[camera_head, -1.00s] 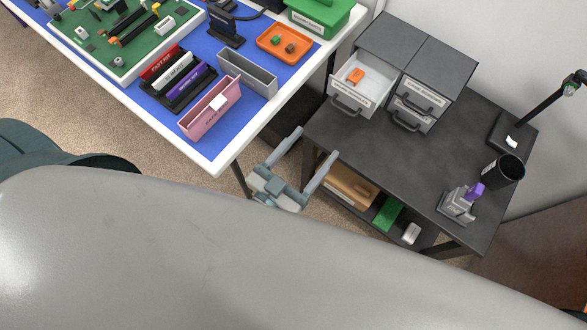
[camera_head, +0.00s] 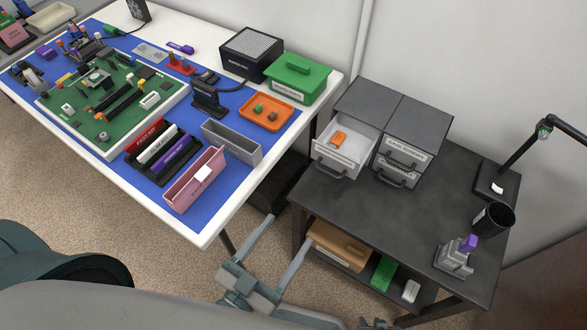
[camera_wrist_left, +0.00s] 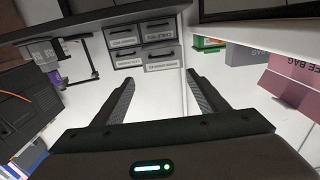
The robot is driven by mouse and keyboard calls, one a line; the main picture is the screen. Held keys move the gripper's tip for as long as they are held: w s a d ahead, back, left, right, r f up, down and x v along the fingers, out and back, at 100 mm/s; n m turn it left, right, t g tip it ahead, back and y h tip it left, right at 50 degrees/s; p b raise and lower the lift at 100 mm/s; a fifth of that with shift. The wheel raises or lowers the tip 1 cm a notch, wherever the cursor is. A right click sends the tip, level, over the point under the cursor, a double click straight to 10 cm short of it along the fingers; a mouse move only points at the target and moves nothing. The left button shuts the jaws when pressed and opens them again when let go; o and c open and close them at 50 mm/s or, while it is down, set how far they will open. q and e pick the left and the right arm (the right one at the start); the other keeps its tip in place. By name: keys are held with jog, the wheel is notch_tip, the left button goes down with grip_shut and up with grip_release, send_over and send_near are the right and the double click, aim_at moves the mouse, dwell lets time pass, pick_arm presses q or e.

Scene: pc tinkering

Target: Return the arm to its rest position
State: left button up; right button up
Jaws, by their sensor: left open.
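My left gripper (camera_head: 290,228) is in the lower middle of the head view, with its two grey fingers apart and nothing between them. It is in front of the gap between the white table and the dark side table. In the left wrist view the fingers (camera_wrist_left: 159,77) are spread and empty, with pale open space between them. My right gripper cannot be made out in these views.
The white table (camera_head: 205,238) with a pink bin (camera_head: 190,185) is at left. The dark side table (camera_head: 420,215) holds a grey drawer cabinet (camera_head: 405,110) with one drawer (camera_head: 345,150) open. A wooden box (camera_head: 340,245) is on its lower shelf.

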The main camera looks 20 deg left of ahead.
pick_arm(q)
jog(key=w+a+f+g+y, duration=0.1)
jog(key=a+f+g, duration=0.15)
jog(key=f, duration=0.95)
jog(key=w+a+f+g+y, duration=0.1)
jog(key=f+g, duration=0.2)
jog(key=f, duration=0.9)
jog(key=s+a+f+g+y, duration=0.1)
jog(key=s+a+f+g, duration=0.2)
jog(key=f, duration=0.7)
jog(key=s+a+f+n+g+y+p, duration=0.1)
jog(key=s+a+f+g, duration=0.2)
jog(key=f, duration=0.8)
pick_arm(e)
jog(key=shift+w+a+r+t, duration=0.3)
jog(key=shift+a, duration=0.25)
pick_arm(q)
jog(key=shift+s+a, duration=0.1)
pick_arm(e)
jog(key=shift+w+d+r, duration=0.1)
jog(key=shift+w, duration=0.25)
jog(key=shift+s, duration=0.1)
jog(key=shift+s+d, duration=0.1)
